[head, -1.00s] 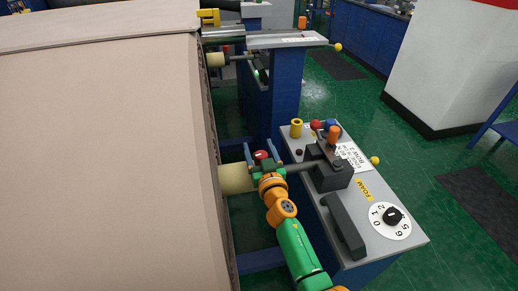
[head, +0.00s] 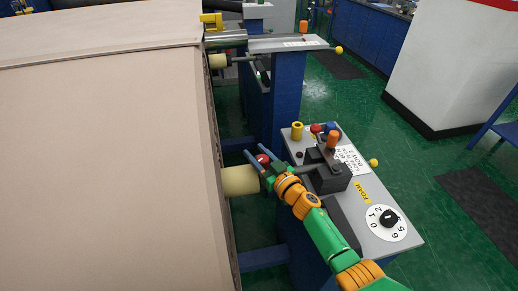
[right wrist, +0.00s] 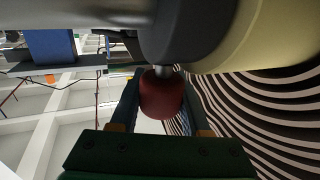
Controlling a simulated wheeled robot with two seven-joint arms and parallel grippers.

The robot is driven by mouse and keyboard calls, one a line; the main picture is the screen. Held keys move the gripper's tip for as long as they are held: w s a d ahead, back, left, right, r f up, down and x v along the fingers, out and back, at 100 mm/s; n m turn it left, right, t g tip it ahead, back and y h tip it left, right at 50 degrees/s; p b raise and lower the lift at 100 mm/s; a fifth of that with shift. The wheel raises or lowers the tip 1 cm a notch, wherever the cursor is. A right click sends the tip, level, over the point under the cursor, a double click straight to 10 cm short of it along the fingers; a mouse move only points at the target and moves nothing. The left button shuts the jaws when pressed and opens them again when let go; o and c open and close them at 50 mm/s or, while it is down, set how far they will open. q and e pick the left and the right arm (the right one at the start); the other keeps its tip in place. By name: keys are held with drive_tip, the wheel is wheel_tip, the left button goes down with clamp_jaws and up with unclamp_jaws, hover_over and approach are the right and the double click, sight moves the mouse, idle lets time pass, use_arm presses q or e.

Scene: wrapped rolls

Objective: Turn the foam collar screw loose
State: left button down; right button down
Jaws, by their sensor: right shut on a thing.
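The foam collar is a pale cream cylinder (head: 239,180) against the roll's end in the head view. In the right wrist view a pale cylinder (right wrist: 250,40) and a dark grey ring (right wrist: 190,38) fill the upper right. The screw has a red knob (head: 263,158) on a short metal stem; the knob (right wrist: 162,96) hangs below the dark ring in the wrist view. My right gripper (head: 265,154) has its blue fingers on either side of the knob and is shut on it. The left gripper is not in view.
The big wrapped roll (head: 110,160) fills the left. A grey-topped stand (head: 395,240) with a black block (head: 328,172), coloured knobs and a numbered dial (head: 388,219) stands right of the collar. A second similar stand (head: 287,43) is behind.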

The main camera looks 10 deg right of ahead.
drive_tip(key=shift+a+f+n+g+y+b, duration=0.15)
drive_tip(key=shift+n+g+y+b, duration=0.35)
drive_tip(key=shift+n+y, duration=0.55)
drive_tip(key=n+g+y+b, duration=0.2)
drive_tip(key=y+b, duration=0.1)
drive_tip(key=n+g+y+b, duration=0.1)
drive_tip(key=b, duration=0.1)
drive_tip(key=shift+s+a+f+g+y, duration=0.15)
drive_tip(key=shift+s+a+g+y, duration=0.15)
drive_tip(key=shift+s+a, duration=0.1)
drive_tip(key=shift+s+a+r+n+g+y+b, duration=0.15)
drive_tip(key=shift+r+n+g+y+b, duration=0.1)
drive_tip(key=shift+n+g+y+b, duration=0.75)
drive_tip(key=shift+m+h, duration=0.25)
drive_tip(key=shift+c, duration=1.9)
unclamp_jaws()
drive_tip(key=shift+a, duration=0.1)
drive_tip(key=v, duration=0.7)
drive_tip(key=shift+p, duration=0.3)
